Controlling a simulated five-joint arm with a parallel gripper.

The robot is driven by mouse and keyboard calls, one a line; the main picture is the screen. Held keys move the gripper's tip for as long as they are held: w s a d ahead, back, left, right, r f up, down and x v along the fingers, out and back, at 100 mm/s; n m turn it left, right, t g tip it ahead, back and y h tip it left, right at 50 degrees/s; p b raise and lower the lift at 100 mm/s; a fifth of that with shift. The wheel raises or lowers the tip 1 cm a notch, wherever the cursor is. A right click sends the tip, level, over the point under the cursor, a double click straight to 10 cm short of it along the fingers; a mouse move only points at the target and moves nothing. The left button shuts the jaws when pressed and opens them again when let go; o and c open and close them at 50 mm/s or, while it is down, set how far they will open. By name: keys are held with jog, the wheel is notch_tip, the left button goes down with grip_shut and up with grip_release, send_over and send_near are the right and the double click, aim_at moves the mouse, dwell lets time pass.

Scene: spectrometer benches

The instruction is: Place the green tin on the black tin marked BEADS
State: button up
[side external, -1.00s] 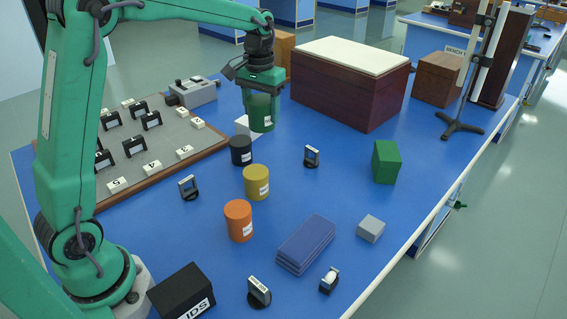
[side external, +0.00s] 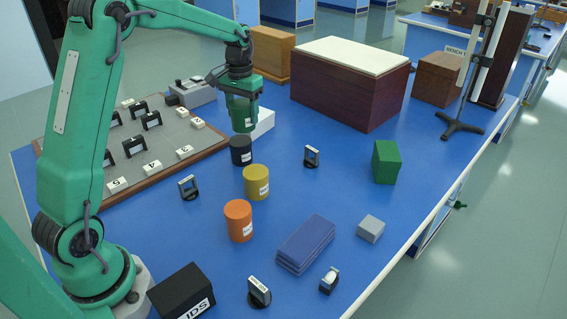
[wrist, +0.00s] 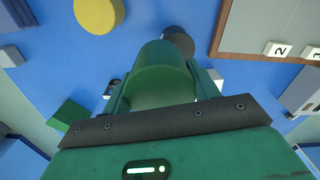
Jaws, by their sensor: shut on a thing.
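My gripper (side external: 241,92) is shut on the green tin (side external: 243,118), which hangs upright from it. The green tin fills the middle of the wrist view (wrist: 160,72). The black tin (side external: 241,151) stands on the blue bench just below the green tin in the side view, with a small white label low on its side. I cannot read that label. In the wrist view the black tin (wrist: 178,40) shows just past the green tin's edge, partly hidden by it. The held tin looks above the black tin; I cannot tell whether they touch.
A yellow tin (side external: 256,182) and an orange tin (side external: 238,221) stand nearer the camera. A white block (side external: 264,122) lies behind the held tin. A grey board with numbered blocks (side external: 185,151) is to the left, and a dark wooden box (side external: 345,95) is behind right.

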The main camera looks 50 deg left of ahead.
jog(key=shift+w+a+f, duration=0.2)
jog(key=shift+a+f, duration=0.3)
jog(key=shift+a, duration=0.35)
jog(key=shift+w+a+f, duration=0.15)
jog(key=shift+a+f, duration=0.35)
jog(key=shift+a, duration=0.35)
jog(key=shift+f, duration=2)
jog(key=shift+f, duration=0.15)
jog(key=o, duration=1.1)
notch_tip(320, 180, up, 12)
jog(key=shift+r, duration=0.15)
jog(key=shift+s+d, duration=0.1)
